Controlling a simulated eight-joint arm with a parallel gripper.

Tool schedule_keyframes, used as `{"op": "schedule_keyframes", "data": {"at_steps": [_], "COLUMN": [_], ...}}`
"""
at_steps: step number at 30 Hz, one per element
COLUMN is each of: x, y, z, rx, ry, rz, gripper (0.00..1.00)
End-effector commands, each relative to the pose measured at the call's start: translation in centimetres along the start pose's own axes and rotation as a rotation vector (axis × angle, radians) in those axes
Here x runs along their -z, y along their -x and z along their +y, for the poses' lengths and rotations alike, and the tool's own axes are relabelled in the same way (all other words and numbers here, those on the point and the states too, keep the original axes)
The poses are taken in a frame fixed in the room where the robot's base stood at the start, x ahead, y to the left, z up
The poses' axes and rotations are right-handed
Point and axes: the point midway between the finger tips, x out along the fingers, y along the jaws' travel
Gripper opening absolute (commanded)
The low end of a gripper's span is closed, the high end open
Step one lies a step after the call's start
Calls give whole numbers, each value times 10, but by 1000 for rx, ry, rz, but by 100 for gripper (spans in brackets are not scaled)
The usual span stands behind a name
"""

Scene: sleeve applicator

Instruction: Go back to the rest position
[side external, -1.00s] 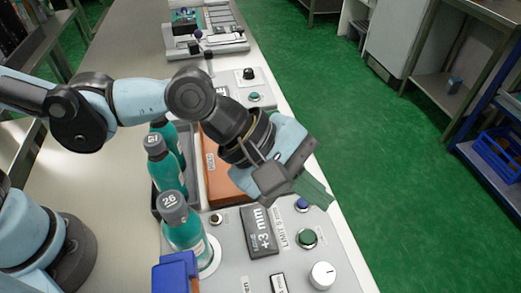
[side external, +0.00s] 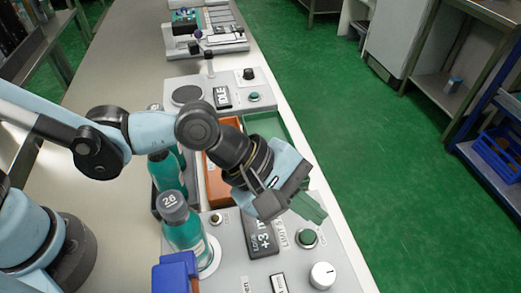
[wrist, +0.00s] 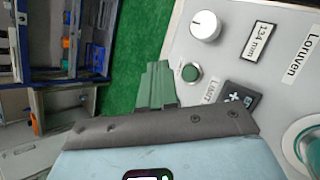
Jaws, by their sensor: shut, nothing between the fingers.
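My gripper (side external: 308,207) is shut and empty, its green fingers together above the grey applicator panel (side external: 245,280), over the edge near the green button. In the wrist view my gripper's fingers (wrist: 157,85) point away side by side, with green floor behind them. A teal bottle marked 26 (side external: 182,228) stands upright on a round white seat of the panel. More teal bottles (side external: 166,172) stand behind it in a dark tray, partly hidden by my arm.
The panel carries a display (side external: 260,235), a green button (side external: 307,238) and a white knob (side external: 322,275). A blue block (side external: 175,275) stands in front of bottle 26. An orange bin (side external: 215,185) and a green bin (side external: 290,130) lie behind my gripper. Green floor is free at right.

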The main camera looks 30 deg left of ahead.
Motion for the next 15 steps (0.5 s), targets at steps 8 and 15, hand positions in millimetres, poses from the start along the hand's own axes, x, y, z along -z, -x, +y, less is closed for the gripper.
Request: {"op": "schedule_keyframes", "data": {"at_steps": [8, 15], "x": [6, -6], "y": [-9, 8], "z": [-6, 6], "rx": [-2, -1], "ry": [1, 0], "rz": [-1, 0], "gripper": [0, 0]}}
